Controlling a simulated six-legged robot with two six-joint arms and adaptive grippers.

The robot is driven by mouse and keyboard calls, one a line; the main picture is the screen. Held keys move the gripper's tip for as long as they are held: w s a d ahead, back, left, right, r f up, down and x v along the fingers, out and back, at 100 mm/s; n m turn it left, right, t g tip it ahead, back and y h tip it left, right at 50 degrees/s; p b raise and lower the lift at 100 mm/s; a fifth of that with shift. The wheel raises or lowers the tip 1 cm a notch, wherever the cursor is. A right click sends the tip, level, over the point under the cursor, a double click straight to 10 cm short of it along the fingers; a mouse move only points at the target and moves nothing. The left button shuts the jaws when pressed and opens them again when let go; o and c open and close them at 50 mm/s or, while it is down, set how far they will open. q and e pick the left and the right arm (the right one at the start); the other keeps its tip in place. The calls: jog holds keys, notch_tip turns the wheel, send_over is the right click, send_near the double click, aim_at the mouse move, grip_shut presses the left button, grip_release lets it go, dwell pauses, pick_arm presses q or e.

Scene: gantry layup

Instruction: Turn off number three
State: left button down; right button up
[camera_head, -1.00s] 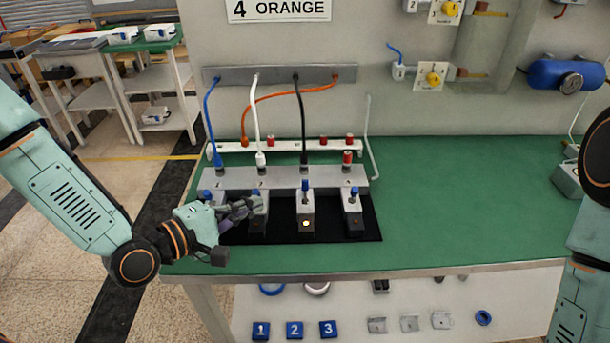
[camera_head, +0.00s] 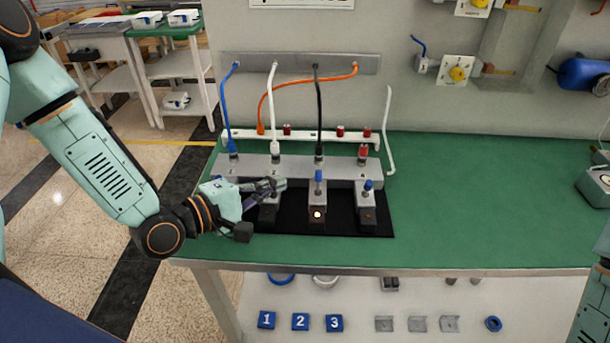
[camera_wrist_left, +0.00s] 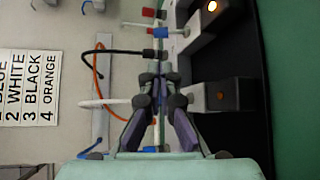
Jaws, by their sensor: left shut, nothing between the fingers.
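A row of grey switch boxes with blue-tipped levers stands on a black mat (camera_head: 335,222). The third box (camera_head: 317,200), below the black cable (camera_head: 319,110), has a glowing lamp and an upright blue lever (camera_head: 318,176). That lamp also glows in the left wrist view (camera_wrist_left: 212,6). The box to its right (camera_head: 367,215) shows no glow. My left gripper (camera_head: 281,184) is shut and empty, over the second box (camera_head: 268,214), left of the third lever and apart from it. The gripper also shows in the left wrist view (camera_wrist_left: 166,80). The gripper hides the leftmost box.
A grey rail (camera_head: 300,170) and white bar (camera_head: 300,135) with red connectors lie behind the boxes. Blue, white and orange cables (camera_head: 300,82) rise there. A sign (camera_wrist_left: 27,90) lists "2 white, 3 black, 4 orange".

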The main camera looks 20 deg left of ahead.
aim_at(318, 181)
pick_arm(q)
jog(key=x, duration=0.3)
jog(key=shift+f+b, duration=0.1)
jog(key=shift+b, duration=0.25)
jog(key=shift+w+d+f, duration=0.1)
jog(key=shift+w+d, duration=0.3)
jog(key=shift+w, duration=0.1)
jog(key=shift+b+x, duration=0.45)
jog(key=shift+x, duration=1.5)
jog(key=shift+w, duration=0.1)
jog(key=shift+b, duration=0.45)
